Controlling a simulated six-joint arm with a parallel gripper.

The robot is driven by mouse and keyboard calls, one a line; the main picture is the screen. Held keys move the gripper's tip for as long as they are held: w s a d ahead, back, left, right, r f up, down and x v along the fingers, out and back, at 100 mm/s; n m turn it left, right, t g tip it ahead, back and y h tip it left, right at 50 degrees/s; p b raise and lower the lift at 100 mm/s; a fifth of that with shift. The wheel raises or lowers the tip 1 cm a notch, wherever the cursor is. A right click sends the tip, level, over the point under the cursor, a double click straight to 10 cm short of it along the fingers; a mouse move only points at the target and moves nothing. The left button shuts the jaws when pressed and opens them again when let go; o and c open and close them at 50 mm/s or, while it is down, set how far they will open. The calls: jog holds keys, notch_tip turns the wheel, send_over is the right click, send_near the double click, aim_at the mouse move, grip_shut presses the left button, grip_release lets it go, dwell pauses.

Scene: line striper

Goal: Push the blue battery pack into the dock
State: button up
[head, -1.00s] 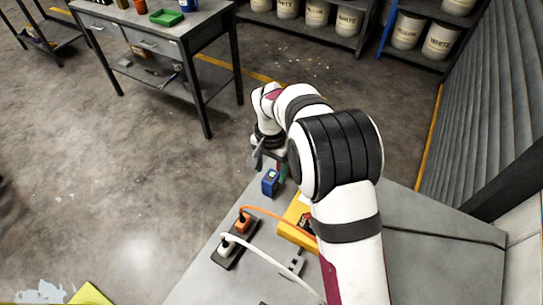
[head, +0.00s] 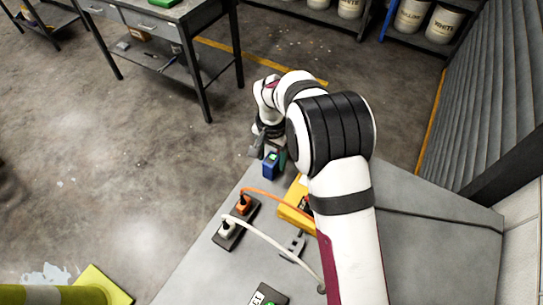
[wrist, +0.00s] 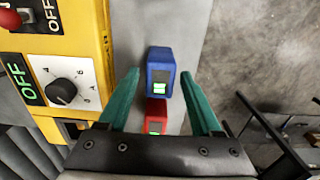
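The blue battery pack (wrist: 161,75) has a lit green-white display and stands near the table edge. In the head view the blue pack (head: 270,166) is just below my gripper (head: 268,150). In the wrist view my gripper (wrist: 160,78) is open; its two teal fingers are on either side of the blue pack, with gaps on both sides. Whether the fingers reach down to its level I cannot tell. A red pack (wrist: 155,116) with a green light sits behind it, closer to the palm. I cannot make out the dock for certain.
A yellow control box (wrist: 75,60) with a knob and OFF labels stands left of the fingers. In the head view a dark power strip (head: 236,222) has orange and white cables. The floor lies beyond the table edge.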

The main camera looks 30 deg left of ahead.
grip_shut()
jog(key=shift+r, duration=0.25)
jog(key=shift+r, duration=0.3)
jog(key=shift+r, duration=0.1)
jog(key=shift+r, duration=1.9)
jog(key=w+d+r, duration=0.3)
jog(key=w+d, duration=0.4)
jog(key=w+d+r, duration=0.4)
jog(key=w+d, duration=0.3)
jog(key=shift+d+f, duration=0.15)
jog(key=shift+f, duration=0.85)
jog(key=shift+d+f, duration=0.2)
jog(key=shift+f, duration=0.75)
jog(key=shift+d+f, duration=0.15)
jog(key=shift+f, duration=0.85)
